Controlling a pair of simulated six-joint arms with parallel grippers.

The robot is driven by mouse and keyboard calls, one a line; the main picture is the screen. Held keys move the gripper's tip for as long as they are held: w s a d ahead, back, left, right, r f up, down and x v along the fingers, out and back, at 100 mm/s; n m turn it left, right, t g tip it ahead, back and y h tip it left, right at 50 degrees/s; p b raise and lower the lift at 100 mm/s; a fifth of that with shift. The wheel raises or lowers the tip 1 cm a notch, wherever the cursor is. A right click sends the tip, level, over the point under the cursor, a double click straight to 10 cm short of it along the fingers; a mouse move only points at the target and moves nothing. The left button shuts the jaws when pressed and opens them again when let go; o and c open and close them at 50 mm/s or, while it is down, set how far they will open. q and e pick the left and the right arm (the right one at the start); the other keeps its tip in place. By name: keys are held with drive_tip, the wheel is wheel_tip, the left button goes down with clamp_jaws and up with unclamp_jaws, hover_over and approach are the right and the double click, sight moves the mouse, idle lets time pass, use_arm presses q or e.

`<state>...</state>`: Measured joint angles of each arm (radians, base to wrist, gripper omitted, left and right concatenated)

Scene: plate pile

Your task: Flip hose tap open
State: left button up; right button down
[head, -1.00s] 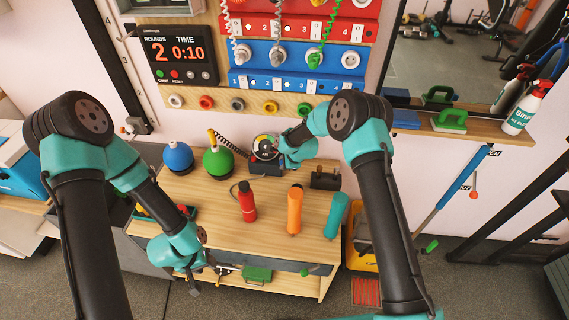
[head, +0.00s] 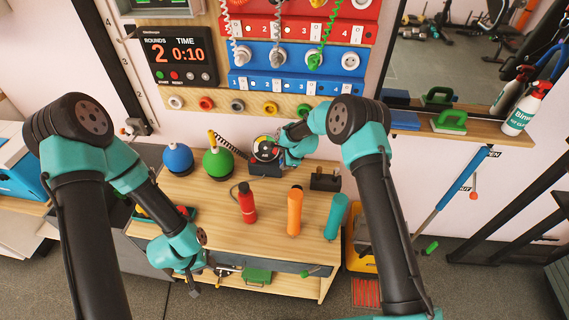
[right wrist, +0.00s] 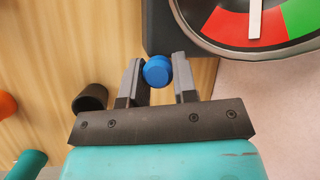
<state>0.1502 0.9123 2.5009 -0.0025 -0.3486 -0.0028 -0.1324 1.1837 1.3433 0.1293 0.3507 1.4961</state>
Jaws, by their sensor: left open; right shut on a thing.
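No part is clearly identifiable as a hose tap. A blue bar (head: 455,190) on the right wall carries a red-tipped lever (head: 474,192) and partly readable labels ending in "EN" and "UT". My right gripper (head: 282,149) is at the back of the wooden bench, beside a round gauge (head: 264,149). In the right wrist view it is shut on a small round blue knob (right wrist: 158,71), next to the red and green gauge face (right wrist: 255,22). What the knob is fixed to is hidden. My left gripper (head: 212,279) is open and empty at the bench's front edge.
Blue (head: 178,157) and green (head: 217,163) round objects stand at the back left. A small dark block (head: 325,180) is at the back right.

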drive_tip(key=c, duration=0.9)
unclamp_jaws()
drive_tip(key=shift+d+r, duration=0.2)
drive_tip(key=shift+r, duration=0.2)
drive_tip(key=s+d+r, duration=0.1)
drive_tip(key=s+d, duration=0.1)
drive_tip(key=d, duration=0.2)
drive_tip(key=s+d+r, duration=0.1)
drive_tip(key=s+d, duration=0.2)
drive_tip(key=d, duration=0.1)
drive_tip(key=s+d+r, duration=0.1)
drive_tip(key=s+d, duration=0.1)
drive_tip(key=d, duration=0.1)
drive_tip(key=shift+s+d+r, duration=0.3)
drive_tip(key=shift+s+d, duration=0.05)
drive_tip(key=shift+d, duration=0.05)
